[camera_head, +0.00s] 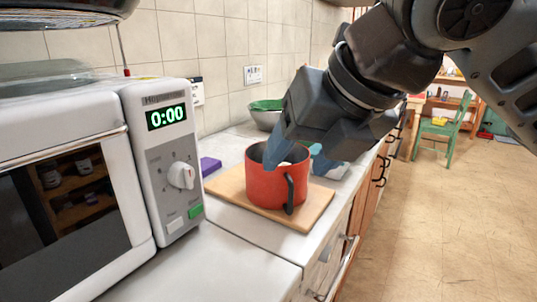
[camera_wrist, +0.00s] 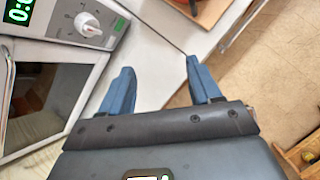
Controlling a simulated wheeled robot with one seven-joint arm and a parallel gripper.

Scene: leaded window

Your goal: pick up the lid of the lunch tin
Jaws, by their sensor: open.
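I cannot make out a lunch tin or its lid for certain in either view. My gripper (camera_head: 296,167) is above the counter, and in the head view its blue fingers overlap the red pot (camera_head: 268,190). In the wrist view the two fingers of my gripper (camera_wrist: 160,67) are spread apart, with nothing held and the pale counter (camera_wrist: 152,62) showing between them. The pot has a dark handle and stands on a wooden board (camera_head: 229,186).
A white microwave (camera_head: 173,142) fills the left; its control panel (camera_wrist: 90,22) shows in the wrist view. A purple item (camera_head: 210,166) lies behind the board. A metal bowl (camera_head: 263,119) with green contents stands further back.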

